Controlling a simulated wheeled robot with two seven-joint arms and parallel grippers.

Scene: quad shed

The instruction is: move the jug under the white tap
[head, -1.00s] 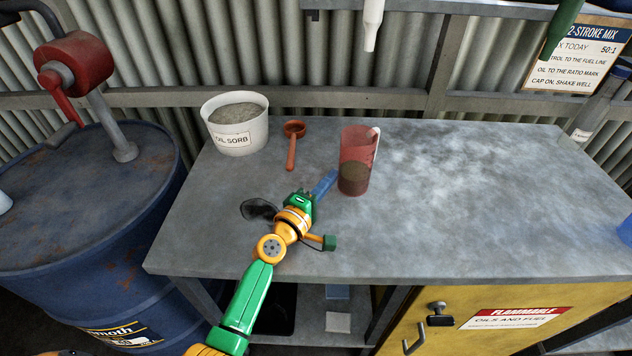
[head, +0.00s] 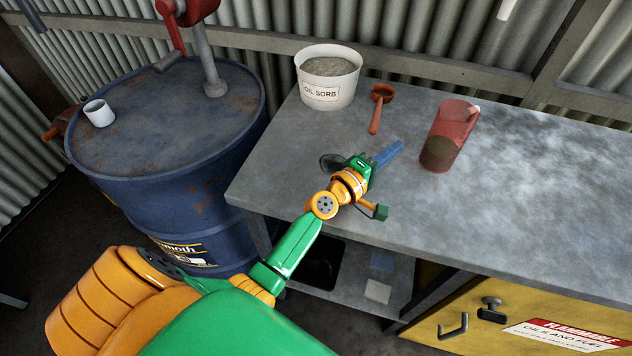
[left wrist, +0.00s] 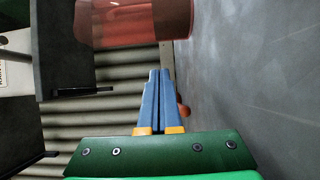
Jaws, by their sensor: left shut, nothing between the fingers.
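The jug (head: 451,132) is a translucent red measuring jug with dark contents in its lower part. It stands on the grey bench, and its lower end shows at the top of the left wrist view (left wrist: 135,22). My left gripper (head: 394,151) has its blue fingers together and empty, just left of the jug with a small gap. The closed fingers also show in the left wrist view (left wrist: 158,100). Only the tip of the white tap (head: 506,8) shows at the top edge, above and behind the jug. My right gripper is not in view.
A blue drum (head: 165,150) with a white mug (head: 99,113) stands left. Bench right of the jug is clear.

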